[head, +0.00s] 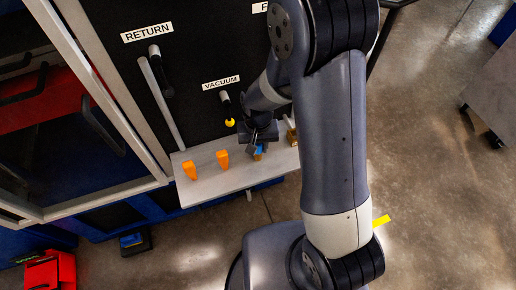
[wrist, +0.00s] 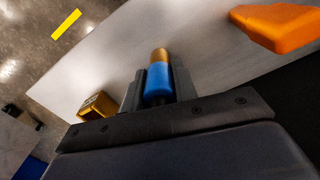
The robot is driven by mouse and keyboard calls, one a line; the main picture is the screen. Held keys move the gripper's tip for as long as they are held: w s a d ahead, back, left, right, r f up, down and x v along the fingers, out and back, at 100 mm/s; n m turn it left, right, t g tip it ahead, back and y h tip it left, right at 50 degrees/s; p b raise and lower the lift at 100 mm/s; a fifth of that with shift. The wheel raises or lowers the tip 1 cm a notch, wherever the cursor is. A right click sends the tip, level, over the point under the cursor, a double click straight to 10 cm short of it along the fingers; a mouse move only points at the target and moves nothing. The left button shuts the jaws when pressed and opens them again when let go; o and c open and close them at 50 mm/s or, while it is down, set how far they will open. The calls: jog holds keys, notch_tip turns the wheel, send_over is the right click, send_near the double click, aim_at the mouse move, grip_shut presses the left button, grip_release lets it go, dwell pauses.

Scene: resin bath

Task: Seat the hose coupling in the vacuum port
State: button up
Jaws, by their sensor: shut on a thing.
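My gripper (wrist: 152,92) is shut on the hose coupling (wrist: 160,76), a blue cylinder with a brass-coloured end, held between both fingers. In the head view my gripper (head: 260,142) is over the shelf, and the blue of the coupling (head: 260,150) shows just below it. I cannot tell whether the coupling touches the shelf. The vacuum port (head: 225,98), under the VACUUM label (head: 221,83) on the black panel, is a pale stub with a dark body and a yellow end, up and left of my gripper. The coupling is apart from it.
The grey shelf (head: 216,184) bears two orange pieces (head: 189,169) (head: 222,158) left of my gripper. A brass-coloured piece (wrist: 98,106) stands close beside my gripper. The RETURN fitting (head: 160,72) and a pale upright bar (head: 162,103) are further left on the panel.

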jog(key=c, duration=0.3)
